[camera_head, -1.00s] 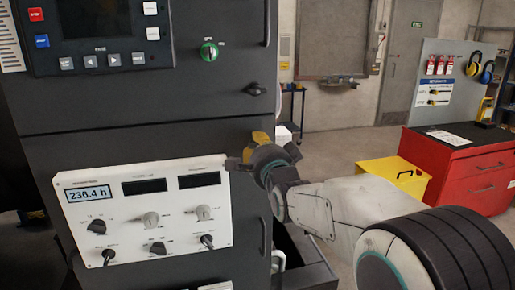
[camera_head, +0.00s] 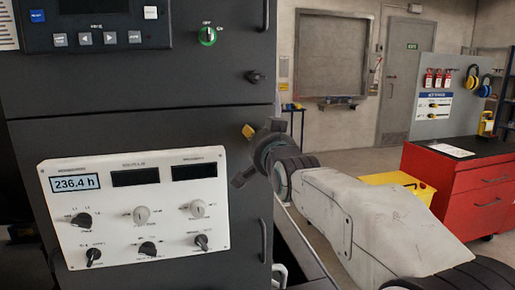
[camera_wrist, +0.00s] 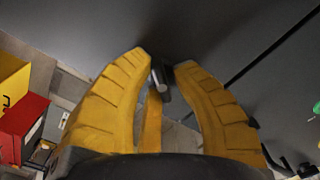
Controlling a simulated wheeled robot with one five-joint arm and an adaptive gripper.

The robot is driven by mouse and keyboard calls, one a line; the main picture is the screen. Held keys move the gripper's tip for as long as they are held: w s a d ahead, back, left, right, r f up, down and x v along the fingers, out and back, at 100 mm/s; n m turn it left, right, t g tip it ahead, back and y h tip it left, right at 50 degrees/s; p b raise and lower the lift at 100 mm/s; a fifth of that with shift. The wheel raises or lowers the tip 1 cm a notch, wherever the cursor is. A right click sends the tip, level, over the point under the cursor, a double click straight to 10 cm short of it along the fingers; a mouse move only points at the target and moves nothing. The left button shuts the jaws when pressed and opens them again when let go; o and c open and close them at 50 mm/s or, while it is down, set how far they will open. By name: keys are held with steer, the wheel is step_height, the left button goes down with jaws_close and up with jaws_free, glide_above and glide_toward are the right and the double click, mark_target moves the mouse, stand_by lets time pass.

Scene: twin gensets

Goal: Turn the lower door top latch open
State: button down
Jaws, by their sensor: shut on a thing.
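The lower door (camera_head: 130,140) is the dark cabinet panel below a horizontal seam, with a white control panel on it. My gripper (camera_head: 248,131) is at this door's upper right edge and hides the top latch in the head view. In the wrist view, the latch (camera_wrist: 160,84) is a small grey lever between the tips of my yellow fingers (camera_wrist: 163,68). The fingers are closed around it, with a narrow gap visible on the picture. How far the latch is turned cannot be told.
Another latch (camera_head: 255,77) sits on the upper door above the seam. The white control panel (camera_head: 135,207) with several knobs is left of my gripper. A red cabinet (camera_head: 460,185) and yellow box (camera_head: 395,180) stand right.

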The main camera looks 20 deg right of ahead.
steer(key=n+b, duration=0.2)
steer(key=n, duration=0.2)
steer(key=shift+r, duration=0.15)
steer(key=shift+r+n+b, duration=0.1)
steer(key=shift+n+b, duration=0.7)
steer(key=shift+n, duration=0.9)
steer(key=c, duration=0.9)
jaws_free()
steer(key=shift+a, duration=0.1)
steer(key=shift+c, duration=0.2)
steer(key=shift+f, duration=0.2)
steer(key=s, duration=1.2)
